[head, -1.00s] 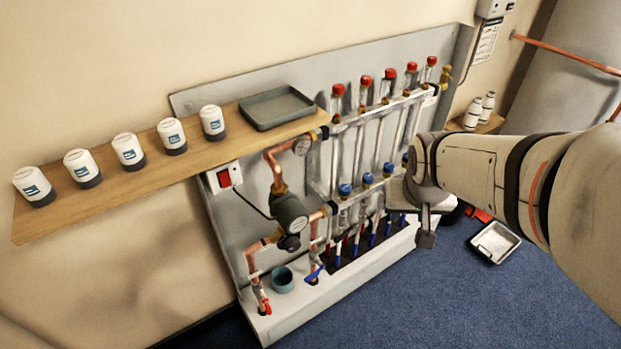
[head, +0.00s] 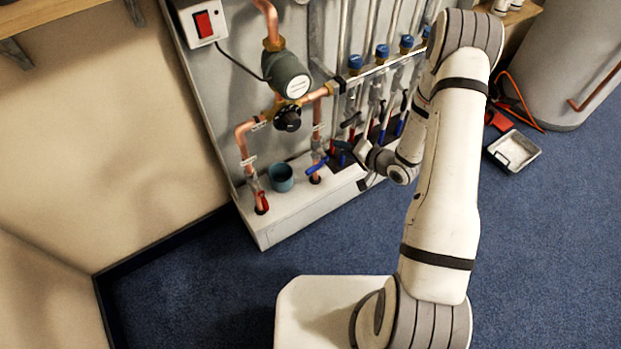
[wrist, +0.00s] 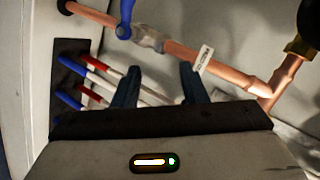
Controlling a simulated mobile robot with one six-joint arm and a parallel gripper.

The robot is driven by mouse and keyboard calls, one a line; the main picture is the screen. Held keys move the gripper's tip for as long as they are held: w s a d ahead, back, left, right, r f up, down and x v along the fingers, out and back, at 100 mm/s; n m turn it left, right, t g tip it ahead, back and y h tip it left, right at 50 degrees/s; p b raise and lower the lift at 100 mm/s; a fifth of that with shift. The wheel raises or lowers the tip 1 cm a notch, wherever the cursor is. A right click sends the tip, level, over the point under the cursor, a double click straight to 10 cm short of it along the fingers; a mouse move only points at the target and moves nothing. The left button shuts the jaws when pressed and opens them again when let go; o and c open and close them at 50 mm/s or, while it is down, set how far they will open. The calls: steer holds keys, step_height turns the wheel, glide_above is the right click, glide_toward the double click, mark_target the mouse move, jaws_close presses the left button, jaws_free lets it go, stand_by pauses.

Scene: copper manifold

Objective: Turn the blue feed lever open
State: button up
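The blue feed lever (head: 316,168) sits on a valve on a copper pipe low at the front of the manifold. In the wrist view the lever (wrist: 125,22) is at the top, left of centre, beyond my fingertips, with its valve body (wrist: 149,38) beside it. My gripper (head: 344,154) is just right of the lever in the head view, apart from it as far as I can tell. The wrist view shows the two dark fingers (wrist: 160,80) spread with nothing gripped between them. A white tag (wrist: 204,57) hangs on the pipe near the right finger.
A red lever (head: 262,203) is on the left pipe. A teal cup (head: 281,177) stands between the two pipes on the white ledge (head: 275,228). Red and blue tubes (wrist: 85,78) run close to my left finger. A tray (head: 514,151) lies on the floor at right.

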mark_target(313, 169)
steer(key=s+a+f+m+y+b, duration=0.3)
steer(key=s+f+y, duration=0.15)
steer(key=f, duration=0.35)
steer(key=x, duration=0.2)
steer(key=b+x, duration=0.1)
steer(key=x, duration=0.2)
steer(key=b+x, duration=0.1)
steer(key=x, duration=0.1)
steer(key=shift+s+a+f, duration=0.15)
steer(key=shift+s+a, duration=0.05)
steer(key=shift+a, duration=0.1)
steer(key=shift+c, duration=0.3)
jaws_close()
